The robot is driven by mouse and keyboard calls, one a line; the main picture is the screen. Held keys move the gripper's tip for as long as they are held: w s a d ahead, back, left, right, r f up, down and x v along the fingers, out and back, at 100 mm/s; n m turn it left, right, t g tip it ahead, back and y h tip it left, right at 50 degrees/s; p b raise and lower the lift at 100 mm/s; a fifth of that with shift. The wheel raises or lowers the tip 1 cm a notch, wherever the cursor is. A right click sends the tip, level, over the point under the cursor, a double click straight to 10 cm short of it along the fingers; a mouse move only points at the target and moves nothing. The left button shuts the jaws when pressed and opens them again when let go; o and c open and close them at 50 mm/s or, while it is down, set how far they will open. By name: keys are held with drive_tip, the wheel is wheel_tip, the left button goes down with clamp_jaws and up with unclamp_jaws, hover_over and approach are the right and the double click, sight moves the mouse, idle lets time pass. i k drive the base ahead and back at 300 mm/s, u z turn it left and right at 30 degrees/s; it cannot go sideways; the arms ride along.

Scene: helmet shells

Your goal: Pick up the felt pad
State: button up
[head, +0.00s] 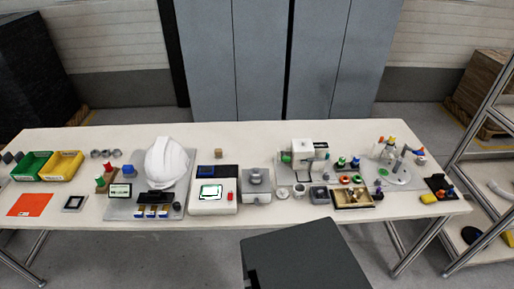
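I cannot tell for sure which thing is the felt pad. A flat orange square sheet (30,204) lies at the left end of the white table (250,146), with a small pale mark near its lower edge. A smaller dark square piece with a pale centre (74,203) lies just right of it. Both lie flat and apart from each other. My gripper is not in view. A dark grey panel at the bottom centre, likely part of my own body, hides some floor and the table's front edge.
Green (32,165) and yellow (62,166) bins stand behind the orange sheet. A white helmet shell (166,163) stands on a grey plate to the right. Devices and small parts crowd the middle and right. A shelf rack (490,170) stands at far right. The table's back strip is mostly clear.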

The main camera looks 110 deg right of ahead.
sight(218, 153)
drive_tip(key=u, duration=0.05)
drive_tip(key=k, duration=1.25)
drive_tip(key=z, duration=1.2)
drive_tip(key=i, duration=1.5)
